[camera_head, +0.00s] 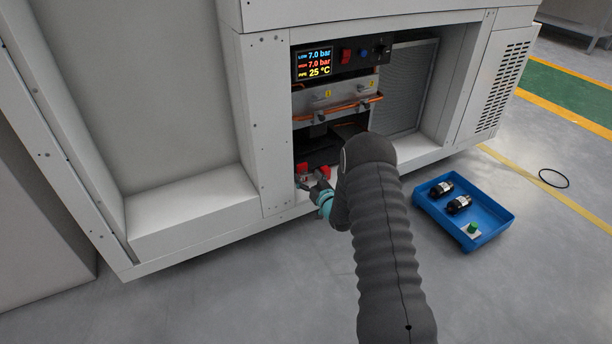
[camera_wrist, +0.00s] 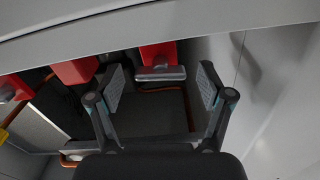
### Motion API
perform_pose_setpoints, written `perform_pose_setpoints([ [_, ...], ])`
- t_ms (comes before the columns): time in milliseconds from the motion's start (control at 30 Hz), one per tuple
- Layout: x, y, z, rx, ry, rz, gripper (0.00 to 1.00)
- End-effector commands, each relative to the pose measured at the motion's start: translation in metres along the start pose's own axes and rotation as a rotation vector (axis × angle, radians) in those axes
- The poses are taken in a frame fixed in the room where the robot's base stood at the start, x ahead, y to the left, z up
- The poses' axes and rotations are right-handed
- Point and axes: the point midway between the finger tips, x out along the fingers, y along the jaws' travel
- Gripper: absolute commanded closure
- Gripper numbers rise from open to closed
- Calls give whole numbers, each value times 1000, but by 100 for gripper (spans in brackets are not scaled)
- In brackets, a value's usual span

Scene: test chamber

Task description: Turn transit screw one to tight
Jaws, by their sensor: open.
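Red transit screw heads sit low inside the open bay of the white cabinet. In the head view, one red head (camera_head: 302,168) shows at the left and another (camera_head: 325,172) just right of it, partly behind my gripper (camera_head: 310,183). In the wrist view, one red head (camera_wrist: 158,54) with a grey bar at its end lies between the open fingers of my gripper (camera_wrist: 161,82), apparently not touched by them. A second red head (camera_wrist: 75,71) is just left of the left finger. No number shows, so I cannot tell which is screw one.
The bay has a display panel (camera_head: 314,64), copper pipes (camera_head: 340,109) and a finned grille (camera_head: 408,88). Cabinet walls stand close beside my gripper. A blue tray (camera_head: 490,232) with black parts and a green-topped piece sits on the floor at right. A black ring (camera_head: 553,178) lies beyond.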

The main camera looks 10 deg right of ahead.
Motion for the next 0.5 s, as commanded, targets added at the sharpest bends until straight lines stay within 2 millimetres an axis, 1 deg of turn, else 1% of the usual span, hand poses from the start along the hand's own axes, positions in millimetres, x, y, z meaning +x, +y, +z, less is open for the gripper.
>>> perform_pose_setpoints([
  [300,-62,0,1,2,-2,2,21],
  [500,-92,0,0,1,-1,1,21],
])
